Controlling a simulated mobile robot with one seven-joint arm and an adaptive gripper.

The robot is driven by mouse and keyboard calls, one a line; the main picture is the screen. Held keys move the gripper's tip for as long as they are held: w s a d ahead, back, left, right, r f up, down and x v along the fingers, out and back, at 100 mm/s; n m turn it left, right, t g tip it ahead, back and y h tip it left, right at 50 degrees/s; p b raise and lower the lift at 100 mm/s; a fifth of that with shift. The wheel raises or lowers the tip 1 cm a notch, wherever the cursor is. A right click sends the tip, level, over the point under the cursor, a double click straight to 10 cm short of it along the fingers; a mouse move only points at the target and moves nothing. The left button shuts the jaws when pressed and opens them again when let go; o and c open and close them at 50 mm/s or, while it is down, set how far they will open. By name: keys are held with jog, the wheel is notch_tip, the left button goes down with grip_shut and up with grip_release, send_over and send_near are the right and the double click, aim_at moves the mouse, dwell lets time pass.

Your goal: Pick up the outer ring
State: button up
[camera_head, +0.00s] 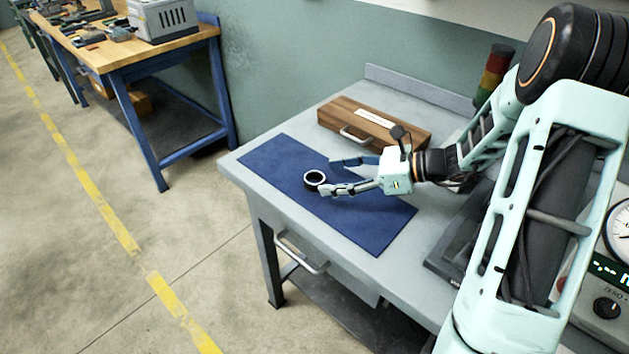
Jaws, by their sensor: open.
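The outer ring (306,184), a small dark ring with a pale inside, lies on the blue mat (276,158) on the grey workbench. My gripper (325,176) reaches in from the right, low over the mat. Its two fingers are spread apart, one on the far side and one on the near side. The ring is at the fingertips, by the opening between them. I cannot tell whether the near finger touches it. Nothing is held.
A wooden case (390,133) with a handle lies behind the mat. A red, amber and green signal light (494,72) stands at the back right. A gauge unit (612,240) is at the right edge. The mat's left and front parts are clear.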

aim_at(320, 178)
jog(key=x, duration=0.4)
jog(key=shift+f, duration=0.1)
jog(key=shift+c, duration=0.4)
jog(key=c, duration=1.2)
